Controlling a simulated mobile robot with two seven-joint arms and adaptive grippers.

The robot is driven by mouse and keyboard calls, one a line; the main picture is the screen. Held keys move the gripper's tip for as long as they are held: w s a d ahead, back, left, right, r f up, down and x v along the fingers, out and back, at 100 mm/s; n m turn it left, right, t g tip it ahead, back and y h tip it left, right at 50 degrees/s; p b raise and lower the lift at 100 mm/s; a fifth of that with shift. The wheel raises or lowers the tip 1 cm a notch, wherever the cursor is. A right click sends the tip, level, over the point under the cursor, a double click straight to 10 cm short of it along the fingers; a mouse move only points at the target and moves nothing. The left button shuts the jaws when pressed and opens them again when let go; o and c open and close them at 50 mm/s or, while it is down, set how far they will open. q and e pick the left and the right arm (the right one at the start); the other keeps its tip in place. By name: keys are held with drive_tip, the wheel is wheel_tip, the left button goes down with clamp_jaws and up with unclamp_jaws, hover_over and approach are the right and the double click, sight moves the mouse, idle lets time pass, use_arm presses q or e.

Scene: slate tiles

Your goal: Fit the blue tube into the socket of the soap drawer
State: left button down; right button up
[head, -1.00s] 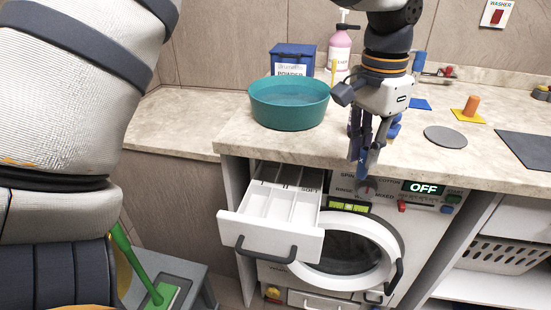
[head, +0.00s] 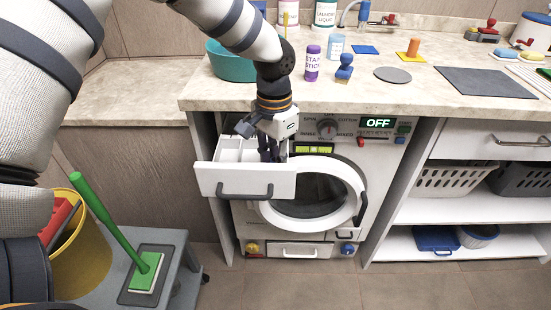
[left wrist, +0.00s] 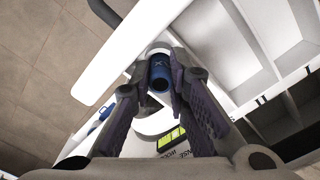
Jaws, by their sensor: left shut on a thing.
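The soap drawer (head: 228,181) is white and pulled out of the washing machine, with a dark handle on its front. My left gripper (head: 270,156) points down at the drawer's right-hand part. In the left wrist view, the gripper (left wrist: 160,84) is shut on the blue tube (left wrist: 160,70), whose round end faces the camera. The drawer's dividers and compartments (left wrist: 245,45) lie to the right there. The tube's lower end and the socket are hidden, so I cannot tell whether the tube is in it. My right gripper is not in view.
The round machine door (head: 318,192) is below and right of the drawer. The worktop (head: 420,96) above carries a teal basin (head: 229,66), a purple stain stick (head: 312,63) and a blue knobbed object (head: 344,70). A stool with a green brush (head: 118,232) stands at the lower left.

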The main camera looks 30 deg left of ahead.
use_arm(q)
drive_tip(key=shift+s+f, duration=0.2)
drive_tip(key=shift+f, duration=0.3)
drive_tip(key=c, duration=1.9)
unclamp_jaws()
drive_tip(key=shift+o, duration=0.4)
drive_tip(key=shift+f, duration=0.2)
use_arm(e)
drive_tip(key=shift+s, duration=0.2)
use_arm(q)
drive_tip(key=shift+f, duration=0.1)
drive_tip(key=shift+d, duration=0.1)
drive_tip(key=shift+w+r, duration=0.1)
drive_tip(key=shift+r, duration=0.25)
wheel_tip(320, 180, up, 13)
drive_tip(key=shift+p, duration=0.45)
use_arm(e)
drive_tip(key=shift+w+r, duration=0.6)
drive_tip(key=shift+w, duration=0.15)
